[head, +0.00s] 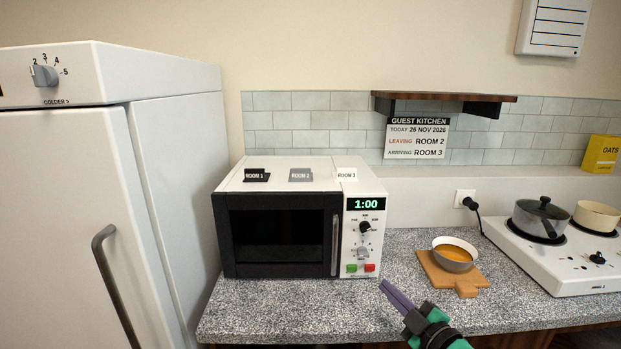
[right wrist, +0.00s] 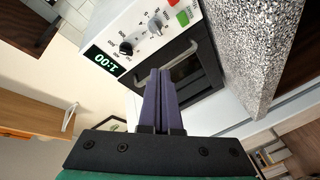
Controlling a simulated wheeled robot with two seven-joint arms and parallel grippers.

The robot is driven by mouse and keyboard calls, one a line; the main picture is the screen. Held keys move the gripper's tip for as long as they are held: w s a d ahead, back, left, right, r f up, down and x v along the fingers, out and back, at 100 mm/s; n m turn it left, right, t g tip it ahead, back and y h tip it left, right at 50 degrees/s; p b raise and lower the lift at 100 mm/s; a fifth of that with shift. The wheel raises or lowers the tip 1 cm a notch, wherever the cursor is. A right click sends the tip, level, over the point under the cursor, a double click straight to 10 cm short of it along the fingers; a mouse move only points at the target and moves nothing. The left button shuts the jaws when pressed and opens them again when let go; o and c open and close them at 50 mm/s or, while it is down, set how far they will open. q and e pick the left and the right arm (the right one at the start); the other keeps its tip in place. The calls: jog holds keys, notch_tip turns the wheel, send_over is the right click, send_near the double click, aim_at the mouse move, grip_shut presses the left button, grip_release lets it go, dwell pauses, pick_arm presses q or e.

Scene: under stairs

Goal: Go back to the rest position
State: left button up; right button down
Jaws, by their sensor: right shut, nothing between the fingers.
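My right gripper (head: 398,298) is in the head view at the lower middle, above the front part of the speckled counter. Its purple fingers are together and hold nothing. It also shows in the right wrist view (right wrist: 158,84), fingers side by side, with the microwave beyond them. The microwave (head: 280,232) stands on the counter left of the gripper. Its door is closed and its display reads 1:00. The gripper looks apart from the microwave. My left gripper is not in view.
The counter (head: 300,312) is bare in front of the microwave. A bowl of orange soup (head: 454,254) sits on a wooden board (head: 467,289) right of the gripper. A hob (head: 560,262) with pots (head: 540,217) stands further right. A fridge (head: 70,200) is at left, a shelf (head: 440,96) above.

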jog(key=s+d+f+m+g+h, duration=0.2)
jog(key=s+f+m+g+h, duration=0.15)
jog(key=s+f, duration=0.2)
jog(key=s+d+f+m+g+h, duration=0.25)
jog(key=s+f+m, duration=0.2)
jog(key=f, duration=0.25)
jog(key=s+d+f+m+g, duration=0.1)
jog(key=s+f+m+g, duration=0.15)
jog(key=s, duration=0.55)
jog(key=s+f+m+g, duration=0.2)
jog(key=s+f+g, duration=0.2)
jog(key=s, duration=0.3)
jog(key=s+f+g+b, duration=0.1)
jog(key=s+f+b, duration=0.15)
jog(key=f, duration=1.25)
jog(key=s+f+b, duration=0.1)
jog(key=f+b, duration=0.2)
jog(key=f, duration=1.2)
jog(key=s+d+f+g+b, duration=0.1)
jog(key=s+d+f+b, duration=0.2)
jog(key=s+f, duration=1.2)
jog(key=shift+s+f+h, duration=0.3)
jog(key=shift+f+h, duration=0.1)
jog(key=shift+f, duration=0.25)
jog(key=shift+d+n+g, duration=0.1)
jog(key=shift+n+g, duration=0.15)
